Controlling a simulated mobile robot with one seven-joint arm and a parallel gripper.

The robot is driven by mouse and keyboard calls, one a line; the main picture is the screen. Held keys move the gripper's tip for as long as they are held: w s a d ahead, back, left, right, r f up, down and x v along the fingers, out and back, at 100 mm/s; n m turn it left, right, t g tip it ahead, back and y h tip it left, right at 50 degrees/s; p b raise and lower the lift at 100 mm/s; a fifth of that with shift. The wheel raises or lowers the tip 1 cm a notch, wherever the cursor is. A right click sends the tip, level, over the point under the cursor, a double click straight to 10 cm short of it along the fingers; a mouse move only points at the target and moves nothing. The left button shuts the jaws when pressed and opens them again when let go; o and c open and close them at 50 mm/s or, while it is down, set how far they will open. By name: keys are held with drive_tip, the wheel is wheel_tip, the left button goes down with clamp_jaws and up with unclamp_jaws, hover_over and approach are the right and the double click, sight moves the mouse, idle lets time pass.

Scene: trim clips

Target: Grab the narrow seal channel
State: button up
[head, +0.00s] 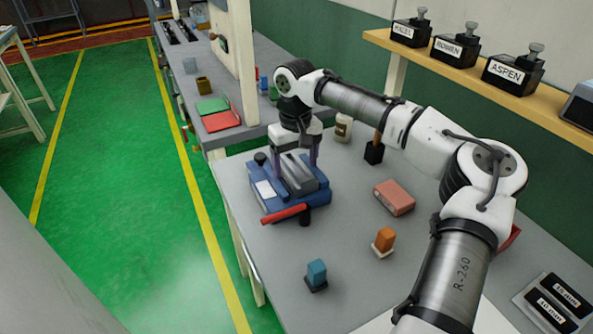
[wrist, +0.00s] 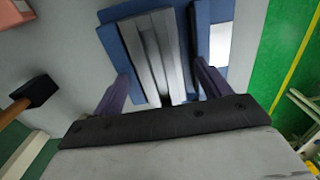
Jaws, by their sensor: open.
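A grey ridged channel-like piece (head: 299,174), apparently the seal channel, lies on a blue fixture (head: 318,197) on the bench. In the wrist view the piece (wrist: 150,55) shows long parallel ridges, on the blue fixture (wrist: 220,11). I cannot tell whether it is one channel or two side by side. My gripper (head: 296,155) is over the fixture, pointing down. In the wrist view its purple fingers (wrist: 164,76) are open, one on each side of the grey piece, with nothing gripped. Whether the fingertips touch anything is unclear.
A red bar (head: 284,214) sticks out at the fixture's front. A black-headed mallet (head: 374,153), a pink box (head: 394,197), an orange block (head: 384,240) and a blue block (head: 316,273) stand nearby. A shelf (head: 440,67) with labelled black holders runs along the wall.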

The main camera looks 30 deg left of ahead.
drive_tip(key=shift+c, duration=0.2)
drive_tip(key=c, duration=1.1)
drive_tip(key=shift+r, duration=0.1)
wheel_tip(320, 180, up, 20)
drive_tip(key=shift+f+b, duration=0.1)
drive_tip(key=shift+b, duration=0.55)
